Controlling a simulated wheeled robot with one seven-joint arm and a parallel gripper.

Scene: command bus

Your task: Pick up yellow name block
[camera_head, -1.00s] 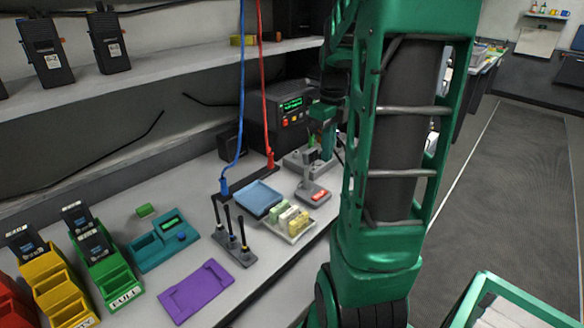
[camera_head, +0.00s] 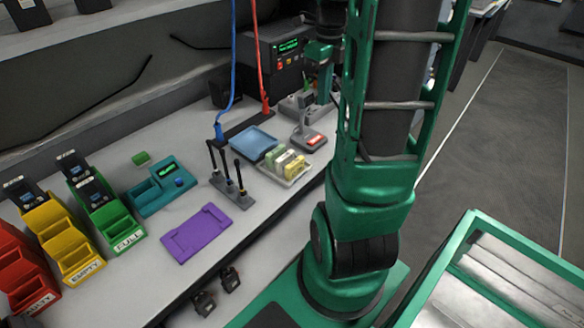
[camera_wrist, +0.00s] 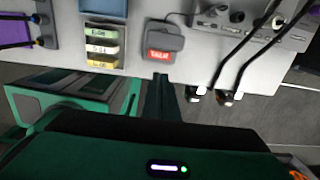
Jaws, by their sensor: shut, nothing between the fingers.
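The yellow name block (camera_head: 295,167) stands at the right end of a small pale tray (camera_head: 288,181) on the bench, beside a white block (camera_head: 284,160) and a green block (camera_head: 275,154). In the wrist view, the yellow block (camera_wrist: 102,62) lies nearest the bench edge, below the white and green ones, left of my gripper. My gripper (camera_wrist: 161,78) is shut and empty, apart from the blocks. In the head view, my arm's upper links hide part of the scene at right.
A blue tray (camera_head: 252,143) sits behind the blocks, and a grey device with a red label (camera_head: 314,140) is to their right. Upright probes (camera_head: 228,184) stand left. A purple mat (camera_head: 195,233) and yellow, green and red bins line the bench. Cables hang at back.

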